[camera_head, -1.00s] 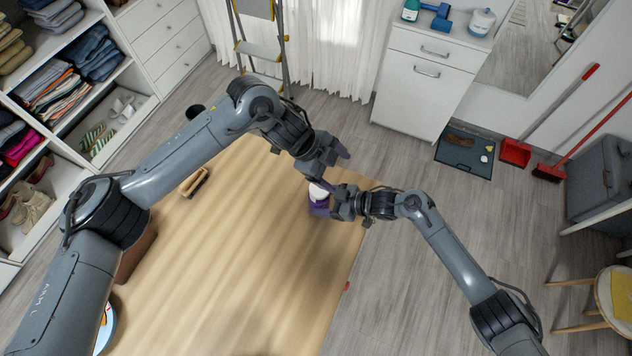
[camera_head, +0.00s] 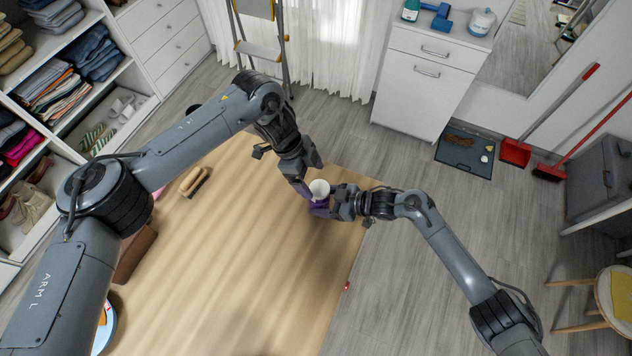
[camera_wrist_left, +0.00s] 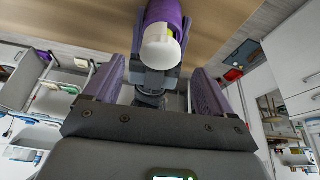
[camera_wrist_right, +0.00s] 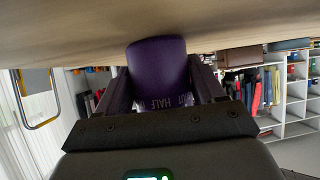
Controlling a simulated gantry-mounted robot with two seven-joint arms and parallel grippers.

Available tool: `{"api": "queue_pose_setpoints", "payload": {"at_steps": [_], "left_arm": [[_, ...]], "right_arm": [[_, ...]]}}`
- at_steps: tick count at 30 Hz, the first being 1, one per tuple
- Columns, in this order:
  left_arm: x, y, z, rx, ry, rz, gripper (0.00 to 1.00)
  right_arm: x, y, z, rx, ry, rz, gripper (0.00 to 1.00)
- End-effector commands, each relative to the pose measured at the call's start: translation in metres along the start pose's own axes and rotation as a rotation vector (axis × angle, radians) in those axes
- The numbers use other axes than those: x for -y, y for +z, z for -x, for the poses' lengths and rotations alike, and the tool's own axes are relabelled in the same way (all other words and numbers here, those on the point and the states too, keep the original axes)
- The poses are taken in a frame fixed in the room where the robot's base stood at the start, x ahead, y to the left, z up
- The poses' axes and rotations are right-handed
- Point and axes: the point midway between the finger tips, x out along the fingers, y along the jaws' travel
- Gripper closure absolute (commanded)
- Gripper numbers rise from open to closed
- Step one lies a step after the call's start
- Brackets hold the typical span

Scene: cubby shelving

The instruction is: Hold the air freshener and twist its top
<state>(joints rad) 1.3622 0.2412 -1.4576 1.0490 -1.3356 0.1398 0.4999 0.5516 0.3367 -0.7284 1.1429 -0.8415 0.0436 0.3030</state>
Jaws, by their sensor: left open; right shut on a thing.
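The air freshener (camera_head: 319,189) has a white round top and a purple body and stands near the table's right edge. It also shows in the left wrist view (camera_wrist_left: 160,48), white top toward the camera, and in the right wrist view (camera_wrist_right: 158,70) as a purple body. My right gripper (camera_head: 334,206) is shut on the purple body from the right. My left gripper (camera_head: 305,188) is open close to the top's left side. In the left wrist view its two purple-padded fingers (camera_wrist_left: 150,85) are spread, with the white top beyond them and between their lines.
The wooden table (camera_head: 240,270) is mostly clear. A wooden brush (camera_head: 194,182) and a brown box (camera_head: 134,255) lie toward its left side. A plate (camera_head: 104,330) shows partly at lower left, beside my left arm.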

Motion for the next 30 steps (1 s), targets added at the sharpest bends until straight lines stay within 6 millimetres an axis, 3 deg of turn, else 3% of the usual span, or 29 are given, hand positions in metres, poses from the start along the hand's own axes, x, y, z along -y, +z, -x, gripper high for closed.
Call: {"api": "queue_pose_setpoints", "payload": {"at_steps": [3,9,21,30], "left_arm": [[-0.001,0.0,-0.018,0.0,0.001,0.0,0.16],[0.0,0.0,-0.034,0.0,-0.001,-0.001,0.16],[0.0,0.0,-0.039,0.0,-0.001,-0.001,0.16],[0.0,0.0,-0.039,0.0,-0.001,-0.001,0.62]], "right_arm": [[0.0,0.0,0.0,0.0,0.0,0.0,0.49],[0.0,0.0,0.0,0.0,0.0,0.0,0.49],[0.0,0.0,0.0,0.0,0.0,0.0,0.49],[0.0,0.0,0.0,0.0,0.0,0.0,0.49]]}}
